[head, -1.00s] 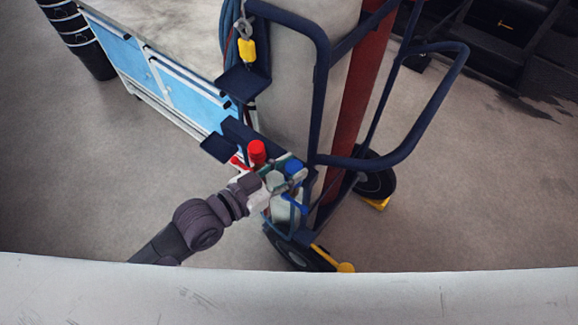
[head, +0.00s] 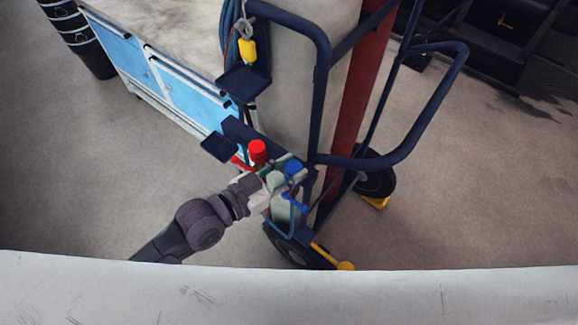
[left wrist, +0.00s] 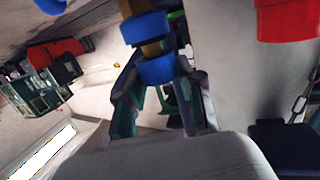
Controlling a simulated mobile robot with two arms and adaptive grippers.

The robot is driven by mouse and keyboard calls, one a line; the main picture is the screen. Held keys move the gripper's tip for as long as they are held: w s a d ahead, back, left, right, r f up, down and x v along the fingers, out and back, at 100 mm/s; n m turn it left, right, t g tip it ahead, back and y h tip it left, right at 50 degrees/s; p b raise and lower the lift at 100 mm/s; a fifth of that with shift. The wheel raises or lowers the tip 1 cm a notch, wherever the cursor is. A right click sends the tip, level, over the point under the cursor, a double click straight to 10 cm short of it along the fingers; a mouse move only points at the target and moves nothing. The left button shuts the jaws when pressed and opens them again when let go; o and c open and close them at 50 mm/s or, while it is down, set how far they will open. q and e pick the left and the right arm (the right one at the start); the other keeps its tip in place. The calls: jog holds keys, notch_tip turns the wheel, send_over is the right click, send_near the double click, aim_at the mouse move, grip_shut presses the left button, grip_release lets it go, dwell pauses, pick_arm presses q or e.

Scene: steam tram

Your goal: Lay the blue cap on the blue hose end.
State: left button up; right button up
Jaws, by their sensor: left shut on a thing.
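The blue cap (left wrist: 158,71) is between the fingertips of my left gripper (left wrist: 155,90), which is shut on it in the left wrist view. Just beyond it is the brass blue hose end (left wrist: 151,48) with a blue band (left wrist: 145,27). They appear lined up and very close; I cannot tell whether the cap touches the end. In the head view my left gripper (head: 283,183) is beside the trolley, with a blue piece (head: 293,167) at its tips. The fingers hide part of the cap. My right gripper is not in view.
A red cap (head: 257,151) stands left of the blue piece, and shows in the left wrist view (left wrist: 287,18). The dark blue trolley frame (head: 398,151) rises close by, with a yellow tag (head: 247,50) hanging. A blue-fronted cabinet (head: 190,97) stands behind left. A pale edge (head: 300,295) crosses the foreground.

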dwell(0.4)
pick_arm(q)
jog(key=o, duration=0.9)
notch_tip(320, 180, up, 8)
jog(key=p, duration=0.8)
jog(key=shift+r, duration=0.25)
jog(key=shift+f, duration=0.1)
